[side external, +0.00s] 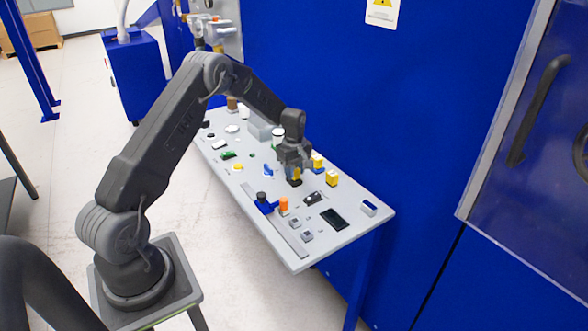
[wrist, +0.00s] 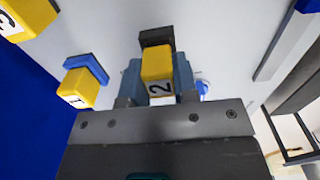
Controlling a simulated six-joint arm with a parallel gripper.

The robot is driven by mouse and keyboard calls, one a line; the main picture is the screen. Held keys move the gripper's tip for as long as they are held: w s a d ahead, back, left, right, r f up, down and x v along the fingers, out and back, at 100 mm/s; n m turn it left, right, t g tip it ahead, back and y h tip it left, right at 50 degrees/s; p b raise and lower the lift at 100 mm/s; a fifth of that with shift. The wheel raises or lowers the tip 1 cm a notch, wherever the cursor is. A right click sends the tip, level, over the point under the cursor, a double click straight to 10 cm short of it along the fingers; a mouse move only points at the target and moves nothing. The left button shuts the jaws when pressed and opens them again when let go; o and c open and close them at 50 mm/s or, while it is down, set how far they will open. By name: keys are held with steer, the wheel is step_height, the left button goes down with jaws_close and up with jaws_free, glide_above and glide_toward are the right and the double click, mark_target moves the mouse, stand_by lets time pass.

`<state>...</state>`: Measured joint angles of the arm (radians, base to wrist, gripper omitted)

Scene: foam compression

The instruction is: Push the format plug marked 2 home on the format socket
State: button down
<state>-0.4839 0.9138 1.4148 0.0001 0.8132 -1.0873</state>
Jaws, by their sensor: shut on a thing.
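The yellow plug marked 2 (wrist: 157,62) is between the two fingers of my gripper (wrist: 157,78) in the wrist view, its number facing the camera. My gripper is shut on it. A black socket (wrist: 156,37) shows just past the plug and lines up with it. In the side external view my gripper (side external: 292,168) points down at the panel, with the yellow plug (side external: 297,174) low between its fingers, at a dark base. The plug's lower end is hidden, so I cannot tell how deep it sits.
A yellow plug marked 1 (wrist: 80,89) stands on a blue holder (wrist: 88,66) left of my gripper. Another yellow plug (wrist: 28,16) is at the upper left. The grey panel (side external: 350,232) carries an orange knob (side external: 283,203) and a dark screen (side external: 334,219). A blue wall rises behind.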

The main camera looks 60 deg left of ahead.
steer(key=shift+f, duration=0.35)
steer(key=c, duration=0.8)
jaws_free()
step_height(320, 180, up, 14)
steer(key=s+d+r+m+t, duration=0.1)
steer(key=s+d+r+m, duration=0.3)
steer(key=d+r, duration=0.4)
steer(key=s+d+r+m+t, duration=0.2)
steer(key=s+d+r+m, duration=0.3)
steer(key=s+d+r, duration=0.15)
steer(key=s+d+m+t, duration=0.1)
steer(key=s+d+m, duration=0.3)
steer(key=s, duration=0.5)
steer(key=s+d+m+t, duration=0.1)
steer(key=s+d+m, duration=0.4)
steer(key=s, duration=0.3)
steer(key=shift+s+d+f+t, duration=0.3)
steer(key=shift+s+d+f, duration=0.1)
steer(key=shift+d, duration=0.3)
